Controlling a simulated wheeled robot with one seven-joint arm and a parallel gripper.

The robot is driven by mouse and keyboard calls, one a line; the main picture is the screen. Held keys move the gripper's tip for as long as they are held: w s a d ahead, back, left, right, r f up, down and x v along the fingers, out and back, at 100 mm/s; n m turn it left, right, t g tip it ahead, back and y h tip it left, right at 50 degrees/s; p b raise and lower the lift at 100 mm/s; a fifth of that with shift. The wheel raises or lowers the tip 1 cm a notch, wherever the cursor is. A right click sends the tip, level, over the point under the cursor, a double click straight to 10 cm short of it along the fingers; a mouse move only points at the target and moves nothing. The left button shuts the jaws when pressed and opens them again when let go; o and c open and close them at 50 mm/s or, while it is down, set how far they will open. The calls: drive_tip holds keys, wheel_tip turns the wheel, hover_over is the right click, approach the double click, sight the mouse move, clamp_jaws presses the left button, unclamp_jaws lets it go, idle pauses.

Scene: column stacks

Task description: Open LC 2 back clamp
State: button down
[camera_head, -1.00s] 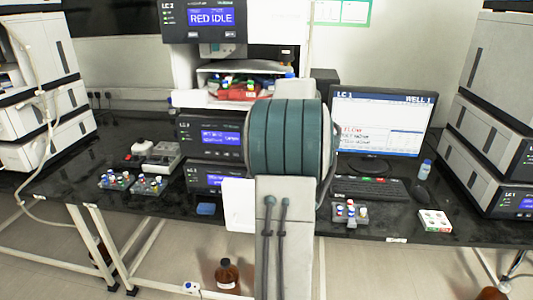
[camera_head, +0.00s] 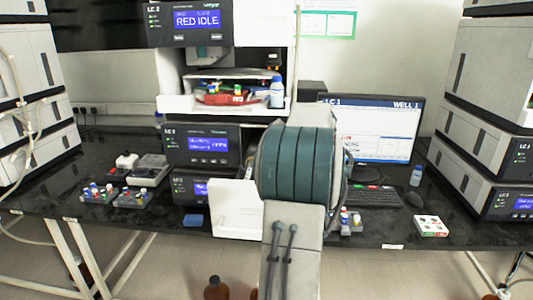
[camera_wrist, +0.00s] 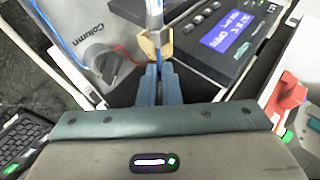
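In the wrist view, a gold-coloured clamp (camera_wrist: 155,46) sits around a slim upright metallic column (camera_wrist: 154,12) at top centre. My gripper (camera_wrist: 160,72) has its two blue-grey fingers close together just below the clamp. A thin blue line shows between them, and I cannot tell whether they grip anything or touch the clamp. A grey panel marked "Column" with a dark knob (camera_wrist: 101,62) is to the left. My arm hides my gripper there.
A white panel (camera_head: 237,210) hangs at the front of the stack. A shelf (camera_head: 175,104) holds coloured-cap bottles. The monitor (camera_head: 370,130) and keyboard (camera_head: 372,196) are right of my arm. Vial racks (camera_head: 132,200) stand left on the black bench. A brown bottle (camera_head: 216,290) is below.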

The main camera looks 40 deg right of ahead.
drive_tip(key=shift+f, duration=0.1)
drive_tip(key=c, duration=1.6)
unclamp_jaws()
drive_tip(key=v, duration=1.4)
